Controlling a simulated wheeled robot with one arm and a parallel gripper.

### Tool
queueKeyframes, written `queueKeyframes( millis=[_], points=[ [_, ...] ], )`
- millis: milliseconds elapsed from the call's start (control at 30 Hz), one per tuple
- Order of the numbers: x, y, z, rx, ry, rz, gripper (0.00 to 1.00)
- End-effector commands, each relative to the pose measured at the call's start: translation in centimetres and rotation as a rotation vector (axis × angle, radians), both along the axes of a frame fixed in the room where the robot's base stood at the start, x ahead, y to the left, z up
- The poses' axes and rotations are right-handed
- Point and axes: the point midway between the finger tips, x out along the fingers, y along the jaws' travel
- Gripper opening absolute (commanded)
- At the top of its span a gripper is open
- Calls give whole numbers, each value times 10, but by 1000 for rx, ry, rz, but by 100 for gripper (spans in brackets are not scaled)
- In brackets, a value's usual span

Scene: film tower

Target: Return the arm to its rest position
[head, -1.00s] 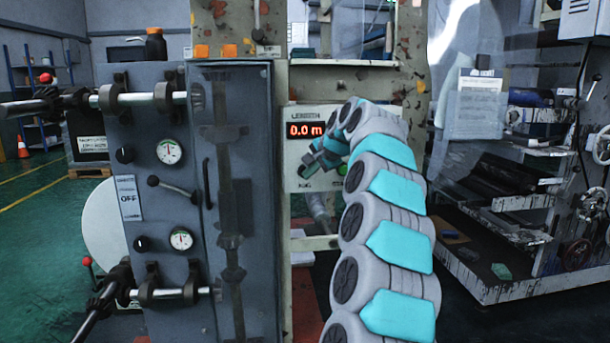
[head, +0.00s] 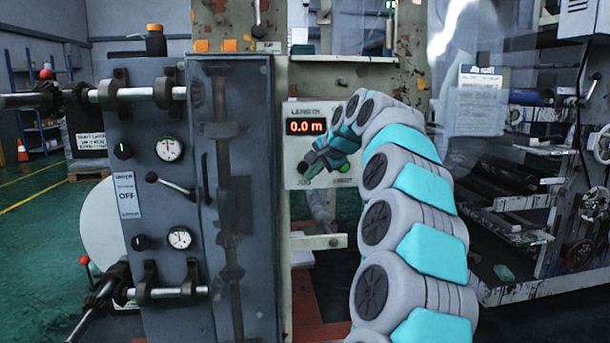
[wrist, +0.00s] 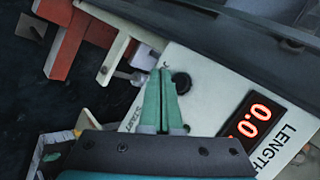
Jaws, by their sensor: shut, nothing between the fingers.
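My arm rises from the bottom right in the head view and bends left, ending at my gripper (head: 308,167) in front of the panel with the red LENGTH display. In the wrist view my gripper's green fingers (wrist: 163,88) lie together with nothing between them. They point at the panel (wrist: 205,75), close to a black round knob (wrist: 181,82). I cannot tell whether the fingertips touch the panel. The display (head: 305,127) reads 0.0 m.
A grey machine cabinet (head: 150,240) with dials, levers and protruding rollers stands left of the arm. A rack (head: 520,200) with dark rolls stands on the right. Green floor (head: 50,250) is open at the far left.

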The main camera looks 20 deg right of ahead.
Motion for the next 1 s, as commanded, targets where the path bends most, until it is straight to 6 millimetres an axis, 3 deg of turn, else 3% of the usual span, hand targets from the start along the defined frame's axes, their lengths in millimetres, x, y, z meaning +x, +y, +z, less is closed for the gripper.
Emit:
queueKeyframes(
  millis=[233,767,867,1000],
  points=[
    [-20,7,-1,0,0,3,0],
    [-22,10,-1,-3,5,9,0],
    [-28,27,-6,-23,24,55,0],
    [-55,78,-26,-89,90,198,0]
  ],
)
